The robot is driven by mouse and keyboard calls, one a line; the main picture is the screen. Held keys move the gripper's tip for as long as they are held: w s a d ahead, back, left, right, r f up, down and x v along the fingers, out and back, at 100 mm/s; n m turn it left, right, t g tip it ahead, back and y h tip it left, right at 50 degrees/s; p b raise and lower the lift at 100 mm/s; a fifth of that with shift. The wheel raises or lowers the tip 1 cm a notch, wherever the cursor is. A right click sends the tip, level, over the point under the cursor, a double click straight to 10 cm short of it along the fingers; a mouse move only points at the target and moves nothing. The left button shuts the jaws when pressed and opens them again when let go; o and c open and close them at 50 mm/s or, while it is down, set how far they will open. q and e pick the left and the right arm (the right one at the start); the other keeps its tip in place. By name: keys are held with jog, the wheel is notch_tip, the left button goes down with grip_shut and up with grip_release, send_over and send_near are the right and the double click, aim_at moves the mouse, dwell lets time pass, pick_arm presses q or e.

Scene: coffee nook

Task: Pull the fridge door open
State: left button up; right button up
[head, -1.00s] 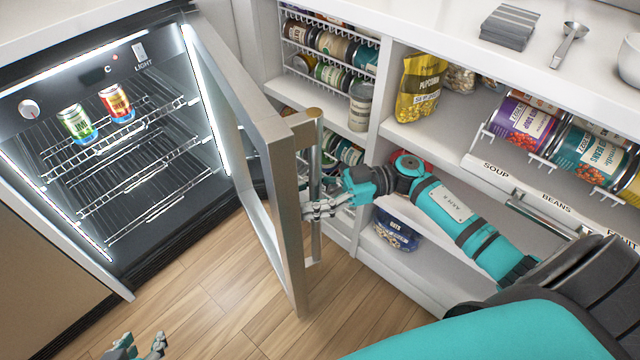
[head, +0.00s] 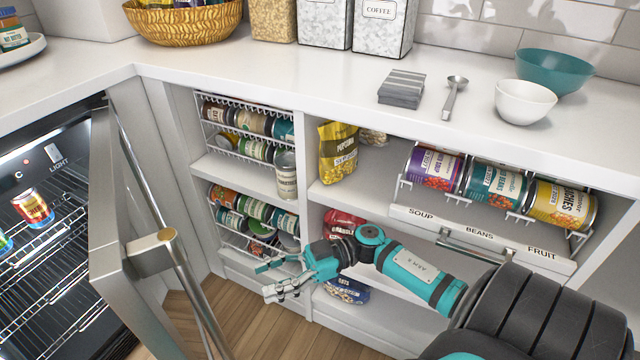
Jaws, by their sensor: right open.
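The fridge door (head: 103,215) stands wide open at the left in the head view, its edge and long bar handle (head: 185,285) facing me. The fridge interior (head: 45,215) is lit, with wire racks and a red can (head: 33,208) on the upper rack. Part of a green can shows at the left edge. My right gripper (head: 272,280) is open and empty, to the right of the door handle and apart from it, in front of the open shelves. My left gripper is outside the view.
Shelves hold racks of cans (head: 250,130), a yellow popcorn bag (head: 338,152) and a drawer-like can rack (head: 480,235) with a handle. On the counter (head: 300,80) are a grey napkin stack (head: 402,89), a scoop (head: 453,95) and bowls (head: 525,101). Some floor (head: 235,320) is clear.

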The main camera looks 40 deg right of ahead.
jog(key=w+d+f+m+t+h+p, duration=0.55)
jog(key=d+f+m+t+h, duration=0.25)
jog(key=f+m+t+h, duration=0.3)
jog(key=s+a+f+m+g+h+p, duration=0.1)
jog(key=s+a+f+g+h+p, duration=0.1)
jog(key=s+f+g+h, duration=0.4)
jog(key=shift+s+a+f+m+g+h+p, duration=0.35)
jog(key=shift+s+f+g, duration=1.55)
jog(key=shift+s+f, duration=2.9)
jog(key=x, duration=0.2)
jog(key=shift+w+a+f, duration=0.1)
jog(key=shift+w+f, duration=0.05)
jog(key=shift+w, duration=0.25)
